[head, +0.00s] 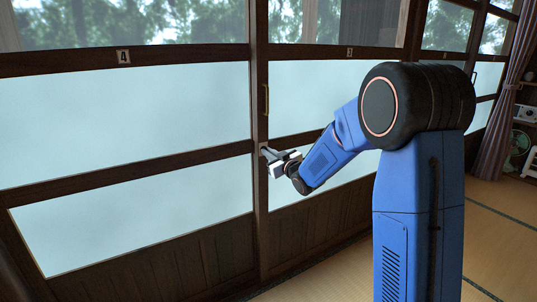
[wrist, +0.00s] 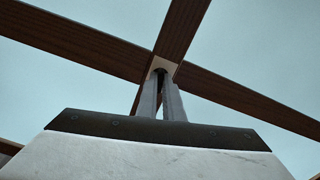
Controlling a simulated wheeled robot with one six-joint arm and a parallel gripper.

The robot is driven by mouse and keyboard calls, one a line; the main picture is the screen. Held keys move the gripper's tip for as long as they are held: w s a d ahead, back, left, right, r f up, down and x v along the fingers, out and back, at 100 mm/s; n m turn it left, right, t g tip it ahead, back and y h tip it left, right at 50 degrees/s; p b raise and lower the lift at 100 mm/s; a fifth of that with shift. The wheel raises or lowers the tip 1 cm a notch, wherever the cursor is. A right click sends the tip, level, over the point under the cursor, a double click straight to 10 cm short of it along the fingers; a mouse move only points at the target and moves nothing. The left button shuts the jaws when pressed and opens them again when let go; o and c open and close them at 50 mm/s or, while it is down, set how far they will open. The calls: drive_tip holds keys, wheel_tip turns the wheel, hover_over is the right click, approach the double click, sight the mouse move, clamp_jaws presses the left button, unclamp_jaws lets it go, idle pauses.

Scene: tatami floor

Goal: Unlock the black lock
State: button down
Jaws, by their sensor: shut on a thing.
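My gripper (head: 267,152) reaches the upright wooden stile where two sliding glass doors meet, below a brass pull. In the wrist view its two grey fingers (wrist: 161,80) are close together and point up at the crossing of the stile and a rail. A small dark piece, the black lock (wrist: 160,71), shows at the fingertips, in front of a pale plate (wrist: 167,64). The fingers are shut on it. Most of the lock is hidden by the fingers, so I cannot tell its turn. In the head view the fingertips hide it.
The door marked 4 (head: 123,57) is on the left and the door marked 3 (head: 349,51) on the right. The brass pull (head: 266,99) is above my gripper. Tatami floor (head: 500,225) lies open at right. A curtain (head: 503,95) and a fan (head: 518,146) stand farther back.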

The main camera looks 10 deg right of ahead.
drive_tip(key=shift+f+m, duration=0.1)
drive_tip(key=shift+m, duration=1.2)
drive_tip(key=c, duration=1.9)
unclamp_jaws()
drive_tip(key=v, duration=1.7)
drive_tip(key=shift+s, duration=0.2)
drive_tip(key=shift+d, duration=0.15)
